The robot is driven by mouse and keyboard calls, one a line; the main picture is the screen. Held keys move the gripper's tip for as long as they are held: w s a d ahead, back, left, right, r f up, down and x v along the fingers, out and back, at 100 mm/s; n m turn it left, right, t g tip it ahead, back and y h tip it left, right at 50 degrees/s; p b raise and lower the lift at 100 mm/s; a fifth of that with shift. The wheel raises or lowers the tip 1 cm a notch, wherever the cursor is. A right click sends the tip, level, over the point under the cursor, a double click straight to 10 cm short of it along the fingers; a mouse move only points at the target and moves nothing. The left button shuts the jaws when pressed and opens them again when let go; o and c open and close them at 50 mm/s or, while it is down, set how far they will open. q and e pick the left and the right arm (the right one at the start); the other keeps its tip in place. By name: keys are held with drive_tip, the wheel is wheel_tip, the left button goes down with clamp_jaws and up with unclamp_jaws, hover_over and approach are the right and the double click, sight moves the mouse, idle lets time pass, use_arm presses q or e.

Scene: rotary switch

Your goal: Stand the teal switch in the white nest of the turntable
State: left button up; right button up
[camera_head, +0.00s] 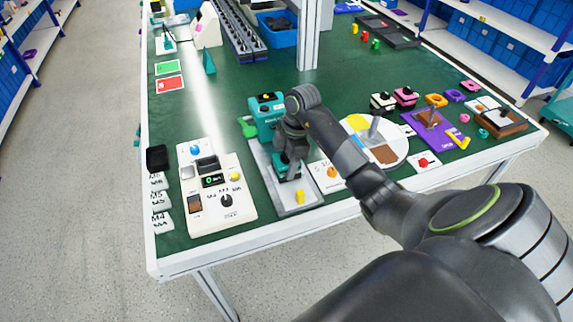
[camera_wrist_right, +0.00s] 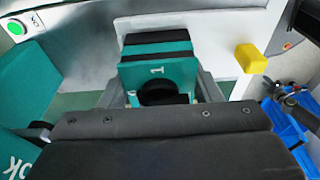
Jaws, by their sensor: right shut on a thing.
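The teal switch (camera_head: 281,177) is low at the front of the grey plate, beneath my right gripper (camera_head: 289,161). In the right wrist view the switch (camera_wrist_right: 160,70) shows a teal face marked 1, black bands and a round black part, between the two grey fingers. The right gripper is shut on it. I cannot tell whether the switch touches the plate. The turntable (camera_head: 401,143) is a white disc right of the gripper, with yellow, blue and brown areas and a grey upright piece. I cannot make out the white nest clearly. My left gripper is not in view.
The grey plate (camera_head: 309,199) carries a yellow block (camera_head: 300,196). A teal machine (camera_head: 261,122) stands behind it. A white control box (camera_head: 236,213) with a dial stands to the left. My right forearm passes in front of the turntable. Open green table (camera_head: 270,75) lies farther back.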

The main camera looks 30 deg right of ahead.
sight(284, 154)
drive_tip(key=shift+r+p, duration=2.55)
drive_tip(key=shift+r, duration=0.45)
